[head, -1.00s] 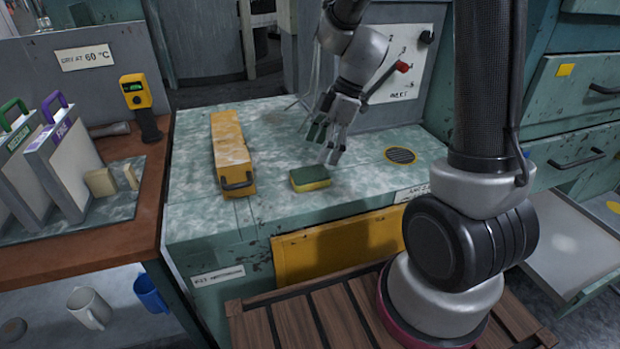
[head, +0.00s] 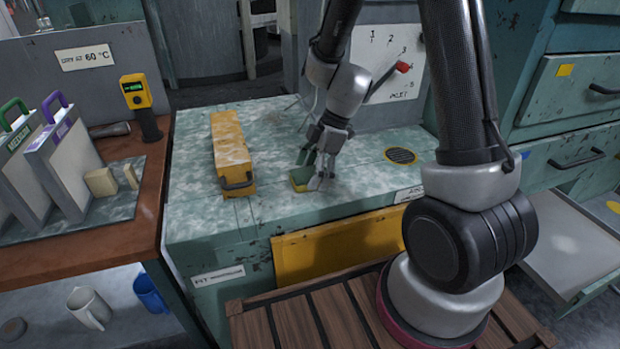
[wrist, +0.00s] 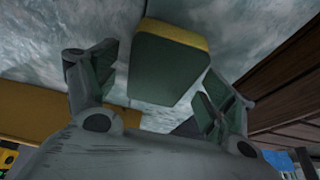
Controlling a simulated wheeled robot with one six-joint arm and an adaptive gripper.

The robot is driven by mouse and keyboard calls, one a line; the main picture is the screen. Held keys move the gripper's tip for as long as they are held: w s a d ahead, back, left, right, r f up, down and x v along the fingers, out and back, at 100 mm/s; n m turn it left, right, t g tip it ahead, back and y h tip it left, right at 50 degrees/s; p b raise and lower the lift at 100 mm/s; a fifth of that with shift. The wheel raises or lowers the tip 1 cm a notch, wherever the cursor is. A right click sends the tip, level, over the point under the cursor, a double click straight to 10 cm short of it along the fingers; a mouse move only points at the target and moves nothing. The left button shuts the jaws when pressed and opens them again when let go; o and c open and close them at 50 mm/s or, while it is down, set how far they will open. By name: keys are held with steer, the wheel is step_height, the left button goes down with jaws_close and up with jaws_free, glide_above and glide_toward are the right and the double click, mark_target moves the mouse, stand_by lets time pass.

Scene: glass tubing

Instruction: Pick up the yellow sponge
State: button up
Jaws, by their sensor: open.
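The yellow sponge (head: 300,182) has a dark green top layer and lies on the mottled green-grey bench top. In the head view my gripper (head: 313,178) is down at the sponge and hides much of it. In the wrist view the sponge (wrist: 168,62) sits between the two open fingers of my gripper (wrist: 155,90), with its green face toward the camera and a yellow edge at the top. A gap shows between the sponge and the left finger; the right finger is close to its lower right side. I cannot tell whether any finger touches it.
A long yellow box with a handle (head: 233,152) lies left of the sponge on the bench (head: 200,215). A round dark drain (head: 401,156) is to the right. A panel with a red-knobbed lever (head: 403,67) stands behind. The bench's front left is clear.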

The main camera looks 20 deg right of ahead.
mark_target(312, 173)
steer(key=shift+f, duration=0.25)
stand_by(0.3)
steer(key=c, duration=0.8)
step_height(312, 173, up, 11)
steer(key=shift+f, duration=0.2)
steer(key=shift+c, duration=0.4)
